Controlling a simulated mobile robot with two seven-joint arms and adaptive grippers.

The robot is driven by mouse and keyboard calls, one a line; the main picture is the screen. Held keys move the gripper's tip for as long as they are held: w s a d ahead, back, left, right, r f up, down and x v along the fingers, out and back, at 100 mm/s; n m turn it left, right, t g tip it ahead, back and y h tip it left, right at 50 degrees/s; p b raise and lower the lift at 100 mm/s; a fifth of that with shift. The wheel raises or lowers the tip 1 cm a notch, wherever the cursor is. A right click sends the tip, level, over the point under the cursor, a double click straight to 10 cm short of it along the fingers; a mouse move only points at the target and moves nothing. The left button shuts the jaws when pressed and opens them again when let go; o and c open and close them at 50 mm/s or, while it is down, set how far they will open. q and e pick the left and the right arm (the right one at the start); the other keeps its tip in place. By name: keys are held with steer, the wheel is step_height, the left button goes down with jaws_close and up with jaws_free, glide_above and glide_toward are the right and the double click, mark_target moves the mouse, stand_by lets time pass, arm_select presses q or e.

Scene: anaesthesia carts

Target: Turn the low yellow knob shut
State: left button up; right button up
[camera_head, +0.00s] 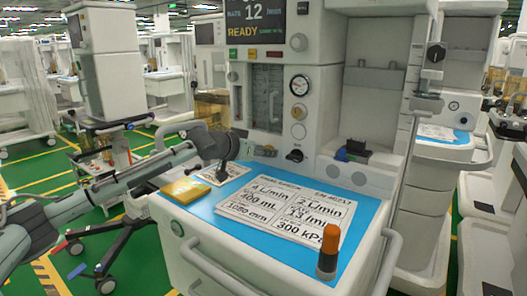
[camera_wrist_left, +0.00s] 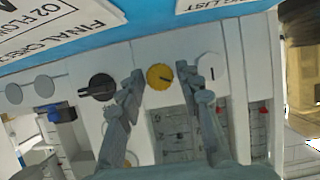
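The low yellow knob (camera_wrist_left: 159,76) is round with a dark pointer line and sits on the cart's pale front panel in the left wrist view. My left gripper (camera_wrist_left: 170,88) is open, with its fingers spread on either side of the knob in that view. I see no grip on the knob, and the gap to it is hard to judge. In the head view my left gripper (camera_head: 244,158) is low against the machine front, and I cannot make out the yellow knob there. My right gripper is not in view.
A black knob (camera_wrist_left: 101,87) and a white knob (camera_wrist_left: 210,66) flank the yellow one. The blue worktop (camera_head: 185,208) carries printed cards (camera_head: 285,207), a yellow packet (camera_head: 185,191) and an orange-topped cylinder (camera_head: 329,250). A round gauge (camera_head: 299,85) is above the knobs.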

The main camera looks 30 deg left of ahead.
arm_select(q)
steer(key=shift+c, duration=0.4)
jaws_close()
steer(key=m+y, duration=0.1)
steer(key=m, duration=0.1)
steer(key=m+y, duration=0.1)
steer(key=m, duration=0.1)
steer(key=shift+d+f+t+y, duration=0.1)
steer(key=shift+d+t+y, duration=0.2)
steer(key=shift+t, duration=0.1)
steer(key=m+t+y, duration=0.1)
steer(key=m+y, duration=0.1)
steer(key=m, duration=0.2)
steer(key=shift+f, duration=0.15)
steer(key=shift+m, duration=0.3)
steer(key=shift+o, duration=0.4)
jaws_free()
steer(key=shift+s, duration=0.1)
